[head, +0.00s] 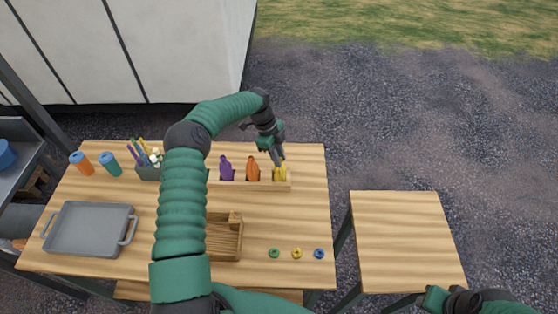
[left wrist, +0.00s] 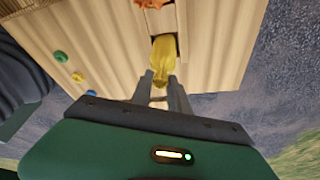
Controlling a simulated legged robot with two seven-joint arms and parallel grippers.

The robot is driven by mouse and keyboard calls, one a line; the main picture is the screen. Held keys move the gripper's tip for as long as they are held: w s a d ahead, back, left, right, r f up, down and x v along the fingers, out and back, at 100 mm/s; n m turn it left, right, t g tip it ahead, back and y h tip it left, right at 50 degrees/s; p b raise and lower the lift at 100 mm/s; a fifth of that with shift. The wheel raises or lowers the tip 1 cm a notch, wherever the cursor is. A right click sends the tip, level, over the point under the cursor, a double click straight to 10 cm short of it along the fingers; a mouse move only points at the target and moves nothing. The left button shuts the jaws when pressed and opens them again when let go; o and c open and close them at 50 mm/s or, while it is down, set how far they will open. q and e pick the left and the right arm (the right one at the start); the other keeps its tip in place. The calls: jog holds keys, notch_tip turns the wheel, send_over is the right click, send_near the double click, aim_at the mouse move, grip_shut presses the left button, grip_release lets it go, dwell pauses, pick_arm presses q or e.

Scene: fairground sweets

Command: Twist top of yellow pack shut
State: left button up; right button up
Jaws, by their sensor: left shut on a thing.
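The yellow pack (head: 281,173) stands in the right-end slot of a wooden rack (head: 239,183) at the back of the table. In the left wrist view the yellow pack (left wrist: 162,58) lies straight ahead of the fingers. My left gripper (head: 279,160) comes down on it from above, and in the left wrist view its fingers (left wrist: 161,80) are at the pack's top end, shut on it. The fingers hide part of the top, so I cannot tell how twisted it is. My right gripper does not show clearly; only part of my right arm is at the bottom right.
An orange pack (head: 252,170) and a purple pack (head: 226,170) stand in the same rack to the left. Green (head: 274,253), yellow (head: 297,253) and blue (head: 319,253) rings lie near the front. A wooden box (head: 225,238) and grey tray (head: 88,229) are further left. The right-hand table (head: 403,240) is bare.

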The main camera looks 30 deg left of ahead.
pick_arm(q)
jog(key=m+b, duration=0.1)
jog(key=m, duration=0.1)
jog(key=m+g+b, duration=0.1)
jog(key=m, duration=0.1)
jog(key=shift+d+f, duration=0.1)
jog(key=shift+f, duration=0.1)
jog(key=shift+r+m+g+b, duration=0.2)
jog(key=shift+m+g+b, duration=0.15)
jog(key=shift+m, duration=0.55)
jog(key=o, duration=0.8)
jog(key=shift+r+p, duration=1.6)
jog(key=shift+r, duration=1)
